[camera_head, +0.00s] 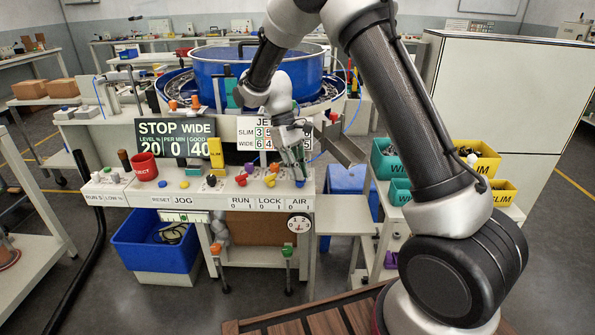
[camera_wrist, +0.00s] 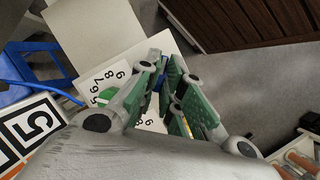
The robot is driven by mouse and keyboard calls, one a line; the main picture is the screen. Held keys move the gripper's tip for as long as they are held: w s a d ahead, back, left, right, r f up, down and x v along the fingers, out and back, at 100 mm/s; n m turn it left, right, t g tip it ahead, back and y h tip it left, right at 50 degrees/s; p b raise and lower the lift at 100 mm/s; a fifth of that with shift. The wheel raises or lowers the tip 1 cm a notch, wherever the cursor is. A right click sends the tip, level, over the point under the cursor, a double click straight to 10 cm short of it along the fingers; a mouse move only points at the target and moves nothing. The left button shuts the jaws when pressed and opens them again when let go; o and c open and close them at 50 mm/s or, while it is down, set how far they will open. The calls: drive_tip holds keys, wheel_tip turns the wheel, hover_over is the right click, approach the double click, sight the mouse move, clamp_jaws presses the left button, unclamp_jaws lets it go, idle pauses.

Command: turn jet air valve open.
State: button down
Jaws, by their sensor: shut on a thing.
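The jet air valve has a small blue handle (camera_head: 300,183) on the top right of the white control panel (camera_head: 180,205), above the AIR label (camera_head: 299,204) marked 0 and 1. My gripper (camera_head: 297,170) comes down on this handle from above. Its green-padded fingers are shut on the handle and hide most of it. In the wrist view my gripper (camera_wrist: 165,88) shows a sliver of blue (camera_wrist: 157,82) between its pads. The handle's exact angle is hidden.
Yellow and purple knobs (camera_head: 270,181) and a red knob (camera_head: 241,180) stand close to the left. A round dial (camera_head: 299,224) is on the panel front. A blue bowl (camera_head: 240,75) stands behind. Teal and yellow bins (camera_head: 400,190) are to the right.

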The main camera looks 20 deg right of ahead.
drive_tip(key=shift+m, duration=0.3)
drive_tip(key=c, duration=1.6)
unclamp_jaws()
drive_tip(key=shift+o, duration=0.2)
drive_tip(key=shift+w+r, duration=0.1)
drive_tip(key=v, duration=1.2)
drive_tip(key=shift+d, duration=0.15)
